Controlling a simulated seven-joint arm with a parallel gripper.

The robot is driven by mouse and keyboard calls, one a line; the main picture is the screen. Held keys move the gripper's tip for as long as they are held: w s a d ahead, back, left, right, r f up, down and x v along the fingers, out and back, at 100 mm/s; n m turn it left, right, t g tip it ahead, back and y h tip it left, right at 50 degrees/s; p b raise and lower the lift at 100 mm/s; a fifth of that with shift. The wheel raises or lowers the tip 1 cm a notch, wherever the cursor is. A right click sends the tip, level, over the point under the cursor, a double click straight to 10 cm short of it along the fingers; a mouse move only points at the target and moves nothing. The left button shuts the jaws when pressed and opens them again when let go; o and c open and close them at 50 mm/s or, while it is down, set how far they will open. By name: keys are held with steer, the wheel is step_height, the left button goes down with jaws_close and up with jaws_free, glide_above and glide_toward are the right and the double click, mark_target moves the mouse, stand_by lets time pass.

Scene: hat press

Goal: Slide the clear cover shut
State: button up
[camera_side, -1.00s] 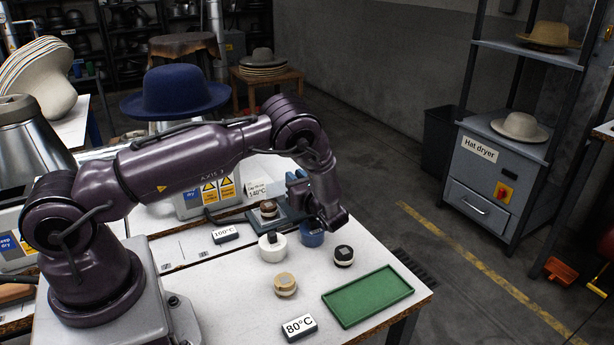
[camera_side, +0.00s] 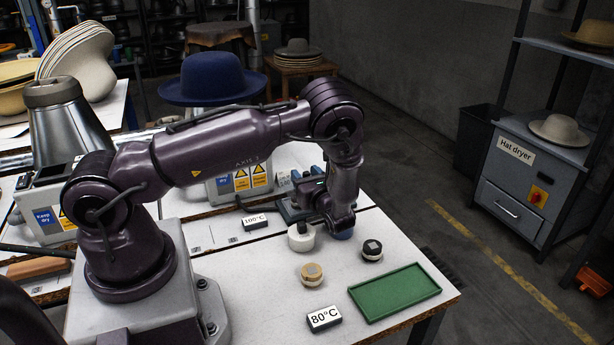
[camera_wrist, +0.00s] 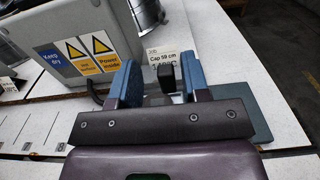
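My gripper (camera_wrist: 160,78) has two blue fingers set apart, with a black knob (camera_wrist: 167,78) upright between them. The knob is closer to the right finger, with a gap on its left; I cannot tell whether it touches. I cannot make out the clear cover itself or whether the knob belongs to it. A dark green-grey base plate (camera_wrist: 257,124) lies under and right of the fingers. In the side view my gripper (camera_side: 310,182) is low over this plate at the back of the table, and my wrist hides much of it.
A green tray (camera_side: 395,292) lies right. A grey box with warning labels (camera_wrist: 75,45) stands behind.

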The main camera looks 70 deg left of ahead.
steer(key=d, duration=1.3)
steer(key=s+d+r+n+t+h, duration=0.2)
steer(key=s+r+n+h, duration=0.3)
steer(key=r, duration=0.4)
steer(key=s+d+r+n+t+h, duration=0.1)
steer(key=s+d+r+n+h, duration=0.3)
steer(key=r, duration=0.5)
steer(key=s+d+r+n+t+h, duration=0.2)
steer(key=s+d+r+n+h, duration=0.1)
steer(key=s+r+n+h, duration=0.5)
steer(key=shift+s+d+r+n+t+h, duration=0.2)
steer(key=shift+d+r+n+t+h, duration=0.1)
steer(key=shift+r+n+h, duration=0.15)
